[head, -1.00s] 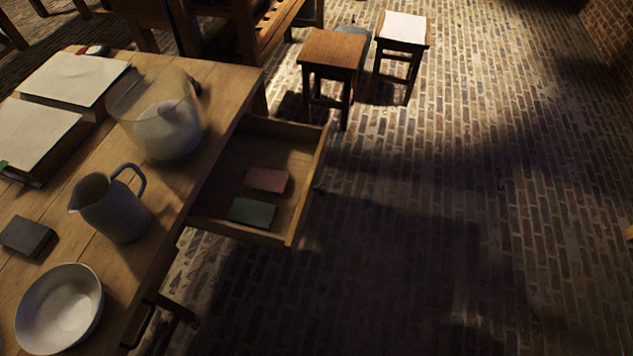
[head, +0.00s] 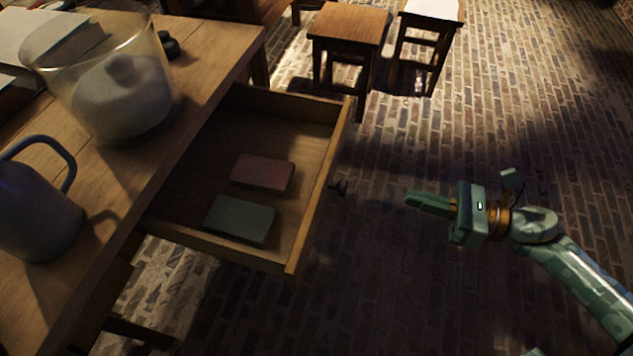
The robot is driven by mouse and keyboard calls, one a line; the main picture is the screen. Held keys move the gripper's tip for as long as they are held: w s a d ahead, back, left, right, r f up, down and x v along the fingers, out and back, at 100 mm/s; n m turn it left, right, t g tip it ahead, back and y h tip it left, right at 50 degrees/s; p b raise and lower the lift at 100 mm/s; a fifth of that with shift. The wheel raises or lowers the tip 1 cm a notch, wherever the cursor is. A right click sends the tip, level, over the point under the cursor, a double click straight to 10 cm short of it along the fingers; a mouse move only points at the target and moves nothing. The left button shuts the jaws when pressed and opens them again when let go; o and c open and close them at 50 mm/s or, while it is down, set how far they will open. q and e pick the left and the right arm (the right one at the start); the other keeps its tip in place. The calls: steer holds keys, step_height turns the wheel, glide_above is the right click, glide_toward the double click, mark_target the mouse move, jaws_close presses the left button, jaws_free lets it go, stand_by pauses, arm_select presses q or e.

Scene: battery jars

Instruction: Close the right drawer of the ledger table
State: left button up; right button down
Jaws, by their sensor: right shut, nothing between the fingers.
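The drawer (head: 325,200) of the wooden table (head: 205,95) stands pulled out to the right in the head view. A dark knob (head: 338,187) sits on its front. Inside lie a reddish flat block (head: 262,172) and a dark green flat block (head: 240,219). My right gripper (head: 411,199) is green, shut and empty. It is to the right of the drawer front, apart from the knob and pointing towards it. My left gripper is not in view.
On the table stand a glass jar (head: 85,55) with pale contents and a grey-blue jug (head: 35,215). Two stools (head: 350,24) (head: 432,10) stand beyond the drawer. The brick floor (head: 480,120) right of the drawer is clear.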

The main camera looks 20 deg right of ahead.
steer(key=n, duration=0.3)
glide_toward(326, 183)
steer(key=shift+g+y, duration=0.4)
steer(key=x, duration=0.2)
steer(key=p+x, duration=0.1)
steer(key=x, duration=0.3)
steer(key=shift+w+r+p, duration=0.2)
steer(key=shift+r+p, duration=0.05)
steer(key=shift+p, duration=0.05)
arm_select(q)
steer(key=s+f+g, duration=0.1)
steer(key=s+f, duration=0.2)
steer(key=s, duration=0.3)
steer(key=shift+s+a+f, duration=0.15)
arm_select(e)
steer(key=shift+w+a+f, duration=0.1)
steer(key=shift+w+a, duration=0.1)
steer(key=shift+a, duration=0.1)
